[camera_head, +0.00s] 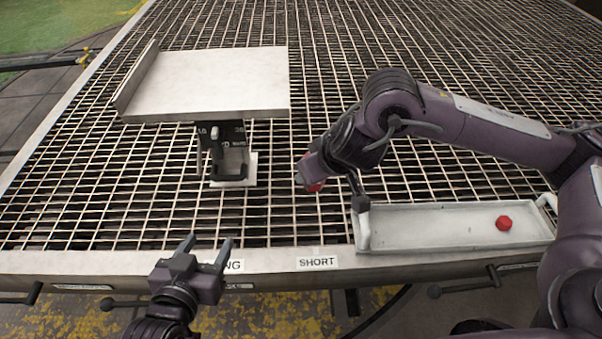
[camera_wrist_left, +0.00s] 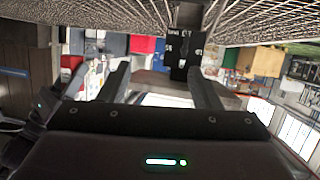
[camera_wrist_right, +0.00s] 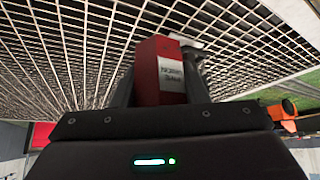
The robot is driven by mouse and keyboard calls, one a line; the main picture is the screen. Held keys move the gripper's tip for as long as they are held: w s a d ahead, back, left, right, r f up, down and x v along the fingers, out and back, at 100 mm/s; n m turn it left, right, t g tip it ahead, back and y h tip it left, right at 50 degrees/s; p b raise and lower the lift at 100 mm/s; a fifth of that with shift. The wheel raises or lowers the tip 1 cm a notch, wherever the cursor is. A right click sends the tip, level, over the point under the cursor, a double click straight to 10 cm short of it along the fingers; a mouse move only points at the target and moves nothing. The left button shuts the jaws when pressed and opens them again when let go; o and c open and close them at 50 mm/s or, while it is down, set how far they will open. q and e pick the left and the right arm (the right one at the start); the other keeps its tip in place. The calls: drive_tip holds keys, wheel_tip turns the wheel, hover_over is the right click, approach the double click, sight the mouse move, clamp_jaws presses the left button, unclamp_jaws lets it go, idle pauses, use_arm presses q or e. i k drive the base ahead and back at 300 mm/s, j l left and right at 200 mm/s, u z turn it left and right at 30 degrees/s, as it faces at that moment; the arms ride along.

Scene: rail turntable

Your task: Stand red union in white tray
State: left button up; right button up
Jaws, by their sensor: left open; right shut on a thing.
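A red union (camera_wrist_right: 158,72) with a white label sits between the fingers of my right gripper (camera_wrist_right: 158,78), which is shut on it. In the head view only a little of this red union (camera_head: 315,186) shows below my right gripper (camera_head: 308,178), above the grating and left of the tray. The long white tray (camera_head: 430,238) lies at the front right of the table, under my right arm. Another red six-sided piece (camera_head: 503,223) is in the tray's right part. My left gripper (camera_head: 208,242) is open and empty at the table's front edge.
A flat pale platform (camera_head: 215,80) with a raised left edge stands at the back left, with a dark gauge-like bracket (camera_head: 228,155) below it. The grating (camera_head: 120,200) is open around them. A SHORT label (camera_head: 317,262) is on the front rim.

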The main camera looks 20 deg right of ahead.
sight(424, 228)
drive_tip(key=z, duration=1)
drive_tip(key=i, duration=0.05)
